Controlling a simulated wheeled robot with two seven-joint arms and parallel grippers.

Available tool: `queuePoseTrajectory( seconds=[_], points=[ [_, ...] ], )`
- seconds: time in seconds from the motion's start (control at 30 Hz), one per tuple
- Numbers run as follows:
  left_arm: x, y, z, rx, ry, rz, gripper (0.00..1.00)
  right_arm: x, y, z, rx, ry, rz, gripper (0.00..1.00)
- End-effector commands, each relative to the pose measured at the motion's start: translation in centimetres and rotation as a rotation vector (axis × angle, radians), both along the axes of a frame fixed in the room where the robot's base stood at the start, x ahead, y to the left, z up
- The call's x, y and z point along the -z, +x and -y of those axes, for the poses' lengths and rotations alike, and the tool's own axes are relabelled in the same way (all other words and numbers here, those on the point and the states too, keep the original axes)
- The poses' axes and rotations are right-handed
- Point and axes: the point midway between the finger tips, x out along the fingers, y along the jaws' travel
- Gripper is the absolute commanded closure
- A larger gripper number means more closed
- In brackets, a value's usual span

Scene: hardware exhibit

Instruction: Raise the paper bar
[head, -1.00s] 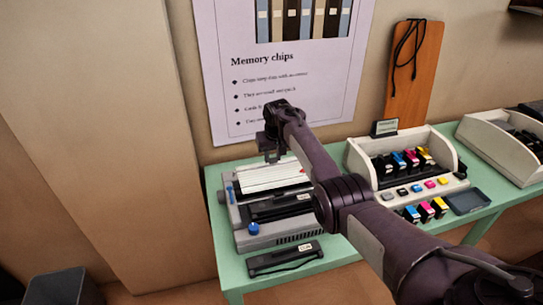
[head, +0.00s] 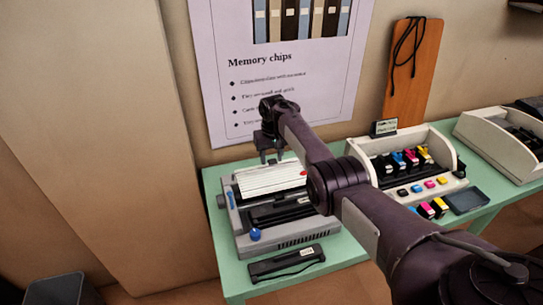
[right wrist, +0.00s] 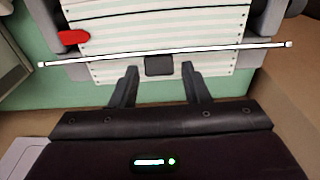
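The paper bar (right wrist: 225,49) is a thin silver rod with pale ends. In the right wrist view it crosses the striped paper of the printer (head: 238,217), just beyond my right fingertips. A small dark tab (right wrist: 159,65) lies at the bar's middle, ahead of the gap between the fingers. My right gripper (right wrist: 160,75) is open with nothing between its fingers. In the head view the right gripper (head: 270,155) hangs at the printer's back edge, and the bar cannot be made out there. My left gripper is not in view.
A black cartridge (head: 287,263) lies in front of the printer on the green table (head: 225,262). An ink cartridge printer (head: 368,148) stands to the right. A wall with a poster (head: 290,90) is close behind.

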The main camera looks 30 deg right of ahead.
Motion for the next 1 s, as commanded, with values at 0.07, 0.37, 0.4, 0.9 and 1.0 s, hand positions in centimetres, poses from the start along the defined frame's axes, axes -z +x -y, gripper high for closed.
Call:
queuePoseTrajectory(
  seconds=[0.07,0.37,0.4,0.9,1.0],
  points=[
    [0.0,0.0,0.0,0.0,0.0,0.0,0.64,0.0,0.0,0.0,0.0,0.0,0.0,0.51],
    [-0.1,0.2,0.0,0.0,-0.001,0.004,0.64,-0.3,0.0,0.0,0.0,0.0,0.001,0.51],
    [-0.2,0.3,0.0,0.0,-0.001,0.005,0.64,-0.6,0.0,0.0,0.0,0.001,0.002,0.51],
    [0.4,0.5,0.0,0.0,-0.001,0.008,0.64,-7.2,-0.4,-0.2,-0.001,0.0,0.002,0.51],
    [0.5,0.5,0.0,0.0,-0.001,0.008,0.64,-7.6,-0.5,-0.2,-0.001,0.0,0.0,0.51]
  ],
)
